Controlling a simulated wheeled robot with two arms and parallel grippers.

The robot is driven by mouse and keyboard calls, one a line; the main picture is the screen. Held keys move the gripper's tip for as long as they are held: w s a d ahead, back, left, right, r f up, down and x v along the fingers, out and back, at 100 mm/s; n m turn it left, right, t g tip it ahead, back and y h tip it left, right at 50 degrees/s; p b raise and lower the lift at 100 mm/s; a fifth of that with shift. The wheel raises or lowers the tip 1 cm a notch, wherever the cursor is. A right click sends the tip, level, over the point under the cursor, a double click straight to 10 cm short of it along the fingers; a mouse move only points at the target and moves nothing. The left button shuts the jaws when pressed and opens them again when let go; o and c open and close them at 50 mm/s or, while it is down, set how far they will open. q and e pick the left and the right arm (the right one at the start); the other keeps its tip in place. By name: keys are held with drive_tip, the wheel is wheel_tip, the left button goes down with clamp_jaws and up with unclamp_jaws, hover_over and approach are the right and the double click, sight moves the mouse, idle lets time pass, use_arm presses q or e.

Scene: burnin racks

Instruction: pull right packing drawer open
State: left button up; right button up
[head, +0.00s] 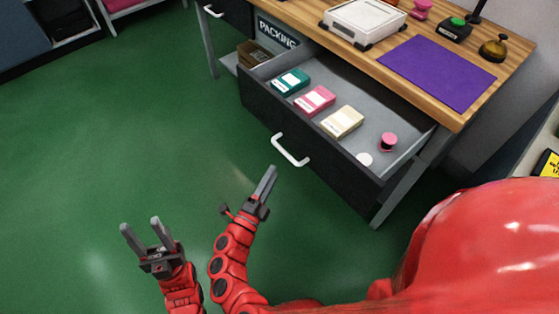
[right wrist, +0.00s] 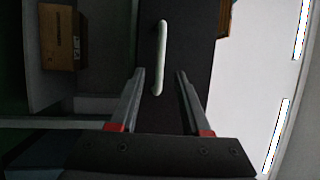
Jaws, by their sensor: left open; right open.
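The right packing drawer (head: 418,133) is pulled out from under the wooden packing table, its inside in view. Its dark front carries a white bar handle (head: 291,150). In the right wrist view the handle (right wrist: 161,60) lies ahead, its lower end between the fingertips in the picture. My right gripper (head: 268,180) is open and empty, just in front of the handle; the fingers (right wrist: 160,75) stand either side of it without visible contact. My left gripper (head: 141,231) is open and empty over the green floor, left of the right one.
In the drawer lie a teal box (head: 290,82), a pink box (head: 314,101), a cream box (head: 342,122) and a pink spool (head: 388,142). The table (head: 520,50) holds a white scale (head: 363,20), purple mat (head: 437,72) and bell (head: 494,48). Green floor left is clear.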

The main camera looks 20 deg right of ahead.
drive_tip(key=v, duration=0.3)
idle(0.5)
